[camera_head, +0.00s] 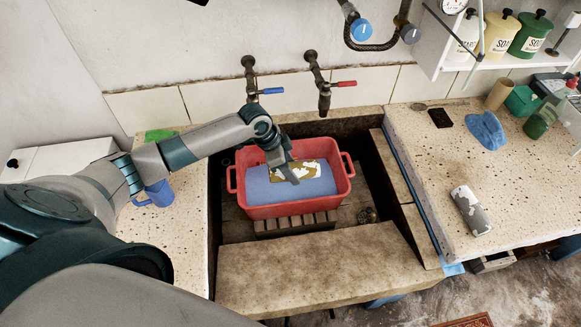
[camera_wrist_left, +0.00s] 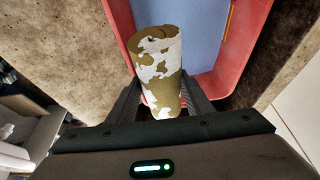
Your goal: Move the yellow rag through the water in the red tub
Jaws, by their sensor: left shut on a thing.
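The red tub (camera_head: 343,185) stands in the stone trough, with blue water (camera_head: 262,190) inside. The yellow rag (camera_head: 312,169), rolled and mottled with white patches, is over the tub's water area; I cannot tell whether it touches the water. My left gripper (camera_head: 291,175) reaches into the tub area from the left and is shut on the rag. In the left wrist view the rag (camera_wrist_left: 158,68) sticks out from between the fingers, with the tub's red wall (camera_wrist_left: 122,22) beside it. My right gripper is not in view.
Two taps (camera_head: 250,75) (camera_head: 324,92) stick out from the wall above the tub. The stone front ledge (camera_head: 320,265) is clear. A grey-white rolled cloth (camera_head: 471,211) and a blue cloth (camera_head: 485,131) lie on the right counter. A blue mug (camera_head: 158,194) stands on the left counter.

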